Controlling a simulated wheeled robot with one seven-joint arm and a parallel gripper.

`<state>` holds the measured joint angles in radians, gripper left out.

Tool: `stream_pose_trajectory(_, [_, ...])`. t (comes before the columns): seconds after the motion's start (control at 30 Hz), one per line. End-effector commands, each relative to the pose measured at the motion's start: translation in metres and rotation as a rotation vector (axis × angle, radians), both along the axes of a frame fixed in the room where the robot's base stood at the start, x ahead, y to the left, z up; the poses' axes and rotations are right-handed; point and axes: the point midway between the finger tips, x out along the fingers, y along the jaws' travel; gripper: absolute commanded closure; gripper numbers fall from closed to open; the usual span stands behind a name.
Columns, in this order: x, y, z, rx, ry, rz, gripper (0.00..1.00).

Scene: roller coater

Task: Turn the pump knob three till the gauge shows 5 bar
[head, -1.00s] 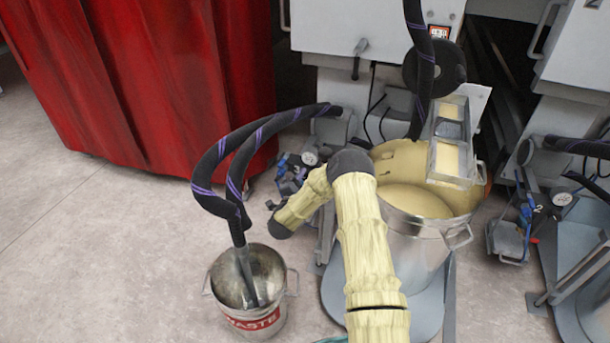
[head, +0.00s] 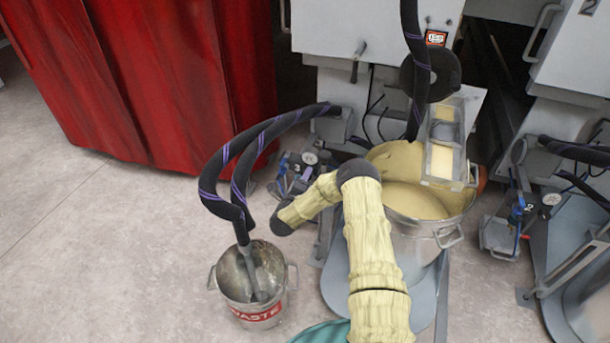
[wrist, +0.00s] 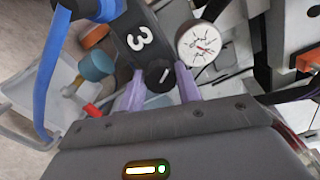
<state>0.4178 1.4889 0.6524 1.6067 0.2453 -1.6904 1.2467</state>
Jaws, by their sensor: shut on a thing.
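Pump knob three (wrist: 158,76) is a small black round knob with a white line, below the white "3" on its dark plate (wrist: 140,40) in the wrist view. My gripper (wrist: 160,88) has its two purple fingers on either side of the knob, shut on it. The round white gauge (wrist: 198,43) sits just right of the knob; its numbers are too small to read. In the head view, the pump unit (head: 297,170) and gauge (head: 310,158) show left of my arm; my fingers and the knob cannot be made out there.
A blue hose (wrist: 50,75) runs beside the pump on the left. A large steel pot (head: 415,238) of cream liquid stands right of my arm. A waste bucket (head: 252,298) with black hoses stands in front. A red curtain (head: 150,80) hangs at left; floor between is clear.

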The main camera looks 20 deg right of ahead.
Motion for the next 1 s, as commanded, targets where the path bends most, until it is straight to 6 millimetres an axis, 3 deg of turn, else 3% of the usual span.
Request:
stream_pose_trajectory(0.5, [-0.0011, 0.002, -0.0001, 0.354, -0.268, 0.003, 0.89])
stream_pose_trajectory(1.0, [-0.0009, 0.0024, -0.0007, 0.461, -0.352, 0.004, 0.89])
